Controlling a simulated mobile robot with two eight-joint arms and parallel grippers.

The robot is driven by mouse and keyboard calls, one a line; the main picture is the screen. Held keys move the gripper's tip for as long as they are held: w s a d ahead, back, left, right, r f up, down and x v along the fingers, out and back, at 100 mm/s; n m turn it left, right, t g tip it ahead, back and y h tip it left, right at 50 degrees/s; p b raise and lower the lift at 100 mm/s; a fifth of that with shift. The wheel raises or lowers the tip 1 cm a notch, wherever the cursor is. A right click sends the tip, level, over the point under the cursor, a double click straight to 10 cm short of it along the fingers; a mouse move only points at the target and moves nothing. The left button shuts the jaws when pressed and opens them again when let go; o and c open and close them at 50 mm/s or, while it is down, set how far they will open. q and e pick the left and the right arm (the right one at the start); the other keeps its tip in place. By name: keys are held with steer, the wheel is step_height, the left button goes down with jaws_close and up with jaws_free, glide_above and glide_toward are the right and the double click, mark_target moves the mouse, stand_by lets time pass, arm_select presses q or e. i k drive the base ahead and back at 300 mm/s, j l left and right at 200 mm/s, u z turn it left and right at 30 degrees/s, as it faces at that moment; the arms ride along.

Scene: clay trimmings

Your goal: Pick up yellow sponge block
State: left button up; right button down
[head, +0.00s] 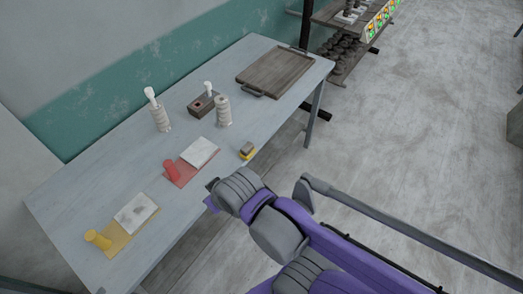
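The yellow sponge block (248,155) is small and lies near the front edge of the grey table. It is yellow low down, with a darker brown-grey part on top. A purple and grey arm of mine, which appears to be the right, comes in from the bottom right. Its far end (211,191) is at the table's front edge, left of and nearer than the sponge, apart from it in the picture. The fingers cannot be made out there. My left gripper is not in view.
The table holds a red board (181,175) and a yellow board (115,238), each with a pale slab and a cylinder. White stacked pieces (223,111), a small brown box (201,105) and a wooden tray (273,73) stand farther back. A shelf (345,45) is beyond.

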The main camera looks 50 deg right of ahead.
mark_target(248, 150)
steer(key=z, duration=1.45)
steer(key=i+l+u, duration=0.2)
steer(key=u, duration=0.15)
steer(key=i+l+u, duration=0.45)
steer(key=l+u, duration=0.25)
